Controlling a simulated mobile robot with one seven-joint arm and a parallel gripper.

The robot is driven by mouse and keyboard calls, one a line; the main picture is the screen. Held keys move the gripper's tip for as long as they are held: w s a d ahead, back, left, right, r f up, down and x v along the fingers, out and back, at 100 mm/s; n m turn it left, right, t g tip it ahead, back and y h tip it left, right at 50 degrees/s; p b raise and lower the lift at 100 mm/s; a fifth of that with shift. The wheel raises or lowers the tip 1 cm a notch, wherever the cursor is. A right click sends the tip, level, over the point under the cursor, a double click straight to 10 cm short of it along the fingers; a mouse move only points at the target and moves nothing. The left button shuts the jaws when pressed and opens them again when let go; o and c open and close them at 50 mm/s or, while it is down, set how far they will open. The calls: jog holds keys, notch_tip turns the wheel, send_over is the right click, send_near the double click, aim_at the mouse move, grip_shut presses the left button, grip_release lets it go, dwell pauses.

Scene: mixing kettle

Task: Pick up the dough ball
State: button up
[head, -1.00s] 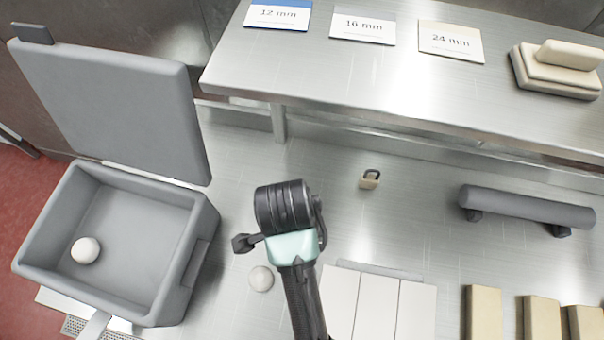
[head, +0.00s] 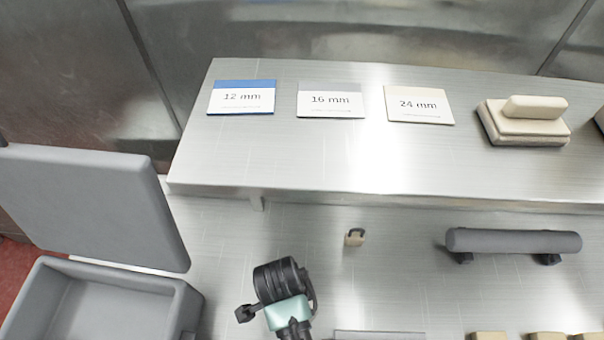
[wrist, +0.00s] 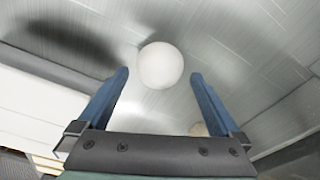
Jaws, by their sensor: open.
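A white dough ball (wrist: 160,65) lies on the steel worktop in the wrist view. My gripper (wrist: 160,75) is open, with a blue finger on either side of the near part of the ball in the picture. I cannot tell whether the fingers touch it or how far it lies beyond them. In the head view only my dark wrist and its mint-green part show; the fingers and the ball are not visible there.
A grey bin (head: 187,308) with its lid (head: 90,205) raised stands at left. A steel shelf (head: 290,165) carries three thickness cards and a beige block (head: 522,122).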

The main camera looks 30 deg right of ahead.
jog(key=shift+s+d+f, duration=0.1)
jog(key=shift+d+f, duration=0.1)
jog(key=shift+f, duration=0.75)
jog(key=shift+d+f, duration=0.15)
jog(key=shift+f, duration=0.8)
jog(key=shift+c, duration=0.2)
jog(key=c, duration=1.2)
